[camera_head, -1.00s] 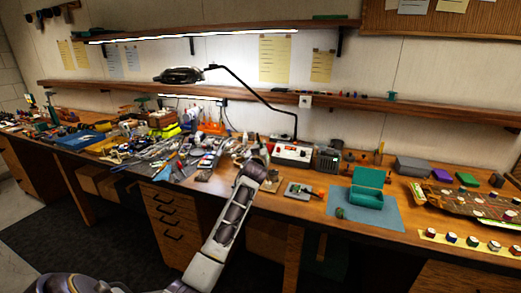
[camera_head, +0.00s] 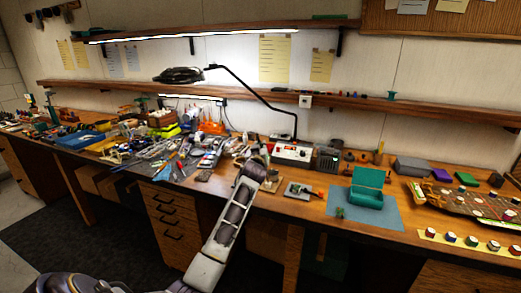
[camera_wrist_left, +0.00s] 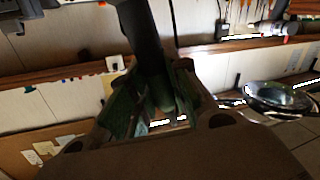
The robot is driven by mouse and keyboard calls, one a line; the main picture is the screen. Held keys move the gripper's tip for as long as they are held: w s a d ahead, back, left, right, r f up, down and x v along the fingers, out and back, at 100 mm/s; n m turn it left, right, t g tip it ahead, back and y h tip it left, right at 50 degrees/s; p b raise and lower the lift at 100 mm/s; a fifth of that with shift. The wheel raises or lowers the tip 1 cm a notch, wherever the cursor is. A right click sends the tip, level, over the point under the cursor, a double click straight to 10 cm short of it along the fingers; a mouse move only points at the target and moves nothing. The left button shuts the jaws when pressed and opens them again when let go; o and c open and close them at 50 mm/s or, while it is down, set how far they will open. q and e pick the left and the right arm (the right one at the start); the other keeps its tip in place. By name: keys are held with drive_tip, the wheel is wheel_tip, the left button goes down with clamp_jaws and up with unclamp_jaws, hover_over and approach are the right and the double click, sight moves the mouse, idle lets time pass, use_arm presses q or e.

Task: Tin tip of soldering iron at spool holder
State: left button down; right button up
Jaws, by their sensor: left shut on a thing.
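My left gripper (camera_head: 268,170) is at the end of the arm, over the front of the bench and just in front of the white soldering station (camera_head: 292,153). It is small and partly lost against the clutter in the head view. In the left wrist view, the gripper (camera_wrist_left: 158,92) is shut on a thick dark handle, which looks like the soldering iron (camera_wrist_left: 138,28). The iron's tip cannot be made out. Small brown and orange items (camera_head: 356,157) stand behind the green box; I cannot tell whether one is the spool holder. My right gripper is out of view.
The lamp (camera_head: 178,75) reaches over the bench on a thin black arm. Dense tools and parts cover the bench left of my gripper. The open green box (camera_head: 366,197) sits on a blue mat (camera_head: 391,216) at right. A grey box (camera_head: 412,166) stands behind.

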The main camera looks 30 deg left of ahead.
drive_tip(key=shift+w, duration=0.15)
use_arm(q)
drive_tip(key=shift+r+p, duration=0.6)
drive_tip(key=shift+r, duration=0.1)
drive_tip(key=shift+r+p, duration=0.35)
drive_tip(key=shift+r, duration=0.1)
drive_tip(key=shift+r+p, duration=0.8)
drive_tip(key=shift+r, duration=0.2)
drive_tip(key=shift+r+p, duration=0.5)
drive_tip(key=shift+r, duration=0.4)
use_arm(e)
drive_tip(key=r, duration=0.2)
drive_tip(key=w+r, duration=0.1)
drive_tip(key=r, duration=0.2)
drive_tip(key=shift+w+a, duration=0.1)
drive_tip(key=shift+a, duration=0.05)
